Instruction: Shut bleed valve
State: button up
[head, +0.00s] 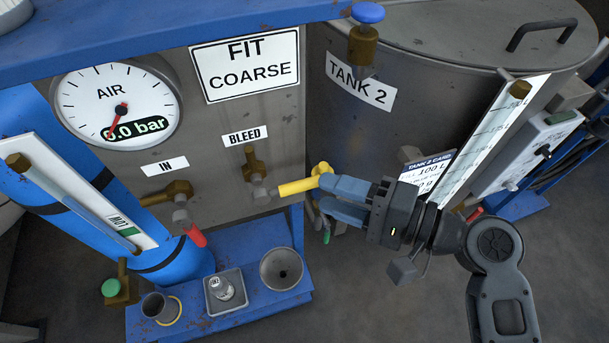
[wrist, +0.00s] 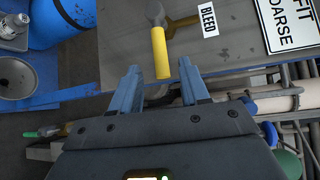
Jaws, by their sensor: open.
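The bleed valve (head: 255,168) is a brass fitting below the BLEED label on the grey panel. Its yellow lever (head: 297,186) sticks out to the right in the head view. In the wrist view the lever (wrist: 160,52) points down the picture toward my jaws. My gripper (head: 324,194) is open at the lever's outer end. In the wrist view the lever's free end lies between the two blue fingertips (wrist: 158,64), with a gap on each side. Whether the fingers are level with it in depth, I cannot tell.
An air gauge (head: 118,105) reads 0.0 bar. The IN valve with a red lever (head: 196,235) is left of the bleed valve. A blue ledge (head: 235,318) below bears a cup, a tray with a jar and a funnel. Tank 2 (head: 420,110) stands behind my gripper.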

aim_at(295, 183)
jog(key=shift+p+x, duration=0.3)
jog(key=shift+x, duration=3.65)
jog(key=shift+s+a, duration=0.1)
jog(key=shift+c, duration=0.3)
grip_shut()
